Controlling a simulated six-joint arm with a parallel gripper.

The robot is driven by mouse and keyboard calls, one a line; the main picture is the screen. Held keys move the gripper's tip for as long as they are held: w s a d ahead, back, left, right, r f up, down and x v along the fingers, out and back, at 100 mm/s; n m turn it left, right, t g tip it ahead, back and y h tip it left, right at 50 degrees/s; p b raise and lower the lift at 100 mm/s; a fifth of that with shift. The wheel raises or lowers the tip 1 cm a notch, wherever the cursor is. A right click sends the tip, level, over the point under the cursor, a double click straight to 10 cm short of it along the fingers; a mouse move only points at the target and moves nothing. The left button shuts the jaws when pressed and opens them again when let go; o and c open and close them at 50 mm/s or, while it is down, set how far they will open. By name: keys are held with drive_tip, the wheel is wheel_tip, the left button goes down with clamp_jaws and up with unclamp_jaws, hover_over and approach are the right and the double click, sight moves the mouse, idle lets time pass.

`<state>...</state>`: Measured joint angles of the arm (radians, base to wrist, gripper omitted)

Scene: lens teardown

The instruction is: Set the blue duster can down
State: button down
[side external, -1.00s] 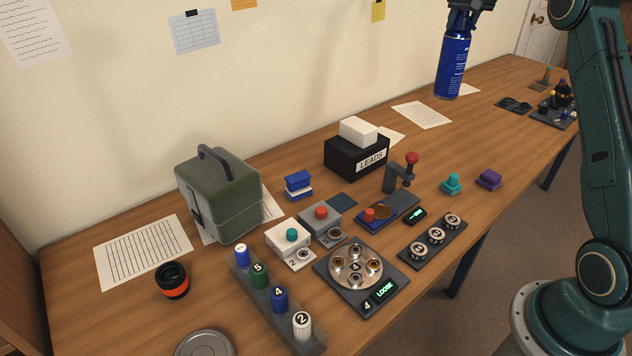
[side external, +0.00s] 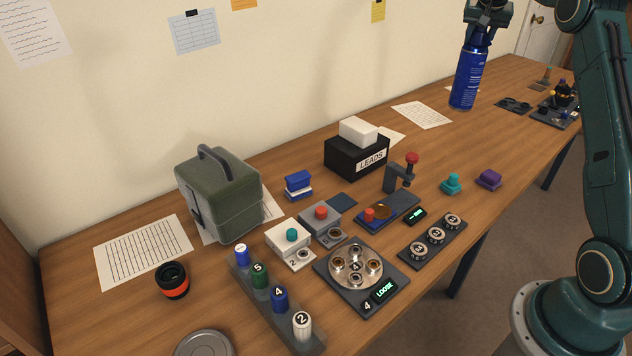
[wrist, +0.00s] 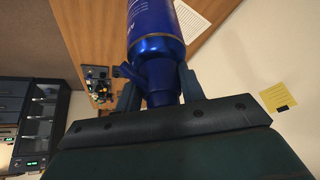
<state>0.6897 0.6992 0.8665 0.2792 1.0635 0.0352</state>
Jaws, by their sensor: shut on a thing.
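The blue duster can (side external: 468,78) is upright at the far right end of the bench, in the side view. My gripper (side external: 483,32) is above it, shut on its narrow top. The can's base looks at or just above the wood; I cannot tell whether it touches. In the wrist view the can (wrist: 155,45) points away from me, its dark neck between the two fingers of my gripper (wrist: 160,90).
A white paper (side external: 422,115) lies left of the can, and dark flat parts (side external: 513,104) lie to its right. A black LEADS box (side external: 357,157) with a white block on top stands farther left. Bare wood lies in front of the can.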

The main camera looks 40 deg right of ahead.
drive_tip(key=s+d+f+m+g+h, duration=0.1)
drive_tip(key=s+d+f+m+g, duration=0.1)
drive_tip(key=s+d+f+m, duration=0.3)
drive_tip(key=shift+s+d+f+g, duration=0.3)
drive_tip(key=shift+s+d+f, duration=1.7)
drive_tip(key=shift+s+f, duration=1.2)
drive_tip(key=shift+w+f, duration=0.25)
drive_tip(key=shift+f, duration=2.15)
drive_tip(key=c, duration=0.9)
unclamp_jaws()
drive_tip(key=shift+o, duration=0.2)
drive_tip(key=v, duration=1.2)
